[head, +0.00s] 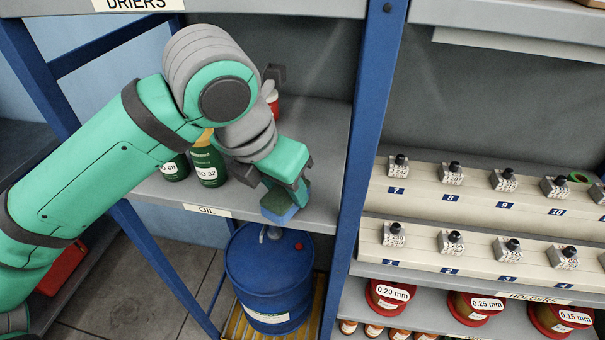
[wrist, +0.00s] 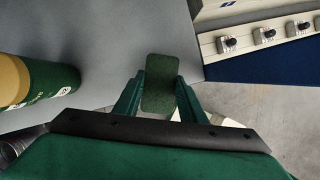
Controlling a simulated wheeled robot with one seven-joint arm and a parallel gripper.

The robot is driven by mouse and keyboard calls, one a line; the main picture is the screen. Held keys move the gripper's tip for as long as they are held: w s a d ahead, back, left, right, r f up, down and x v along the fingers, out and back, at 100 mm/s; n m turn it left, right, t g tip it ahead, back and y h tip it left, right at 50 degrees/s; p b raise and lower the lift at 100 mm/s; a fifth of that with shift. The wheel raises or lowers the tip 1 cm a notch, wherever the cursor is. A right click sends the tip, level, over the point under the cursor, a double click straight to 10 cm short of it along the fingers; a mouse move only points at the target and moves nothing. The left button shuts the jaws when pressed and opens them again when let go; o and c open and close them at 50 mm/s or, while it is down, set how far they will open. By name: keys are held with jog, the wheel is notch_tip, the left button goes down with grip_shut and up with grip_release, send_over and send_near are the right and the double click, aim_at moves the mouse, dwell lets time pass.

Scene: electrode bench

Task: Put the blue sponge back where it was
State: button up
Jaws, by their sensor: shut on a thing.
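The blue sponge (head: 279,212) has a dark green upper face and a blue lower part. My gripper (head: 287,190) is shut on it at the front edge of the oil shelf, to the right of the oil bottles. In the wrist view the sponge's green face (wrist: 160,82) lies between the two fingers of my gripper (wrist: 160,98). Grey shelf shows behind and to the left of it, and floor shows beyond the edge on the right. I cannot tell whether the sponge touches the shelf. The fingers partly hide it in the head view.
A green oil bottle (head: 207,164) stands left of my gripper, with another (head: 175,168) beside it. A blue drum (head: 268,275) is below the shelf. A blue post (head: 362,150) divides this shelf (head: 318,150) from the holder racks (head: 440,200) at right.

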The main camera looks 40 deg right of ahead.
jog(key=shift+w+d, duration=0.35)
jog(key=shift+d, duration=0.55)
jog(key=d, duration=0.2)
jog(key=w+d+f, duration=0.1)
jog(key=shift+d, duration=0.25)
jog(key=shift+a+f, duration=0.1)
jog(key=shift+f, duration=0.15)
jog(key=shift+f, duration=0.1)
jog(key=o, duration=1.2)
